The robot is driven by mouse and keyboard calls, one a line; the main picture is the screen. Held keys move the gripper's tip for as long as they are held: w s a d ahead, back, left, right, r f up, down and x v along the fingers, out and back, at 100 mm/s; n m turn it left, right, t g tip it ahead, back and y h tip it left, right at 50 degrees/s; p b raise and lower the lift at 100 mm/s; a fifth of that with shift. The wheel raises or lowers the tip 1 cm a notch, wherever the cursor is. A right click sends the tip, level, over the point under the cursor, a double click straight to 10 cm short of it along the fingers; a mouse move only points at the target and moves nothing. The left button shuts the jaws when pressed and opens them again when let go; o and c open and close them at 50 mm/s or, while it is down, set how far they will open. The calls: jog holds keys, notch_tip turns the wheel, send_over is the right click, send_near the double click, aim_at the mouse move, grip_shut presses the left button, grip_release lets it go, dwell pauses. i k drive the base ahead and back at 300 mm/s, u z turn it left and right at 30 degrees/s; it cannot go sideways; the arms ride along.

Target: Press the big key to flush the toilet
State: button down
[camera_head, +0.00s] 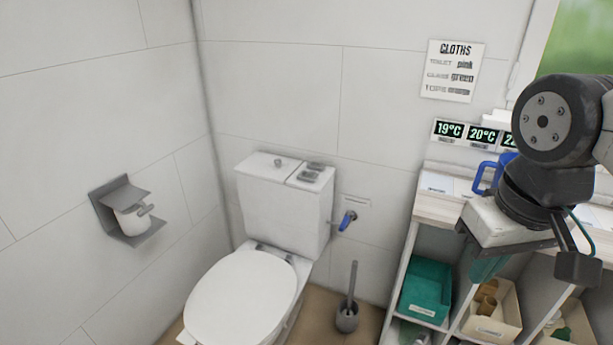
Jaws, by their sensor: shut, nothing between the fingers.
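The white toilet (240,295) stands in the corner with its lid down. Its cistern (285,215) is behind the bowl. On the right part of the cistern top are two grey flush keys, one farther back (316,166) and one nearer (309,176). They are small in this view, and I cannot tell clearly which is bigger. A small round knob (278,162) is on the left part of the top. My gripper (577,268) is at the right, in front of the shelf, well apart from the cistern. It is shut and empty.
A shelf unit (432,212) with a green bin (427,290) and other bins stands at the right. A blue-handled valve (347,221) is beside the cistern. A toilet brush (347,318) stands on the floor. A paper holder (122,212) is on the left wall. The space above the cistern is clear.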

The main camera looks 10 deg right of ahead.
aim_at(310, 178)
jog(key=u, duration=0.25)
jog(key=i, duration=1.1)
jog(key=z, duration=0.1)
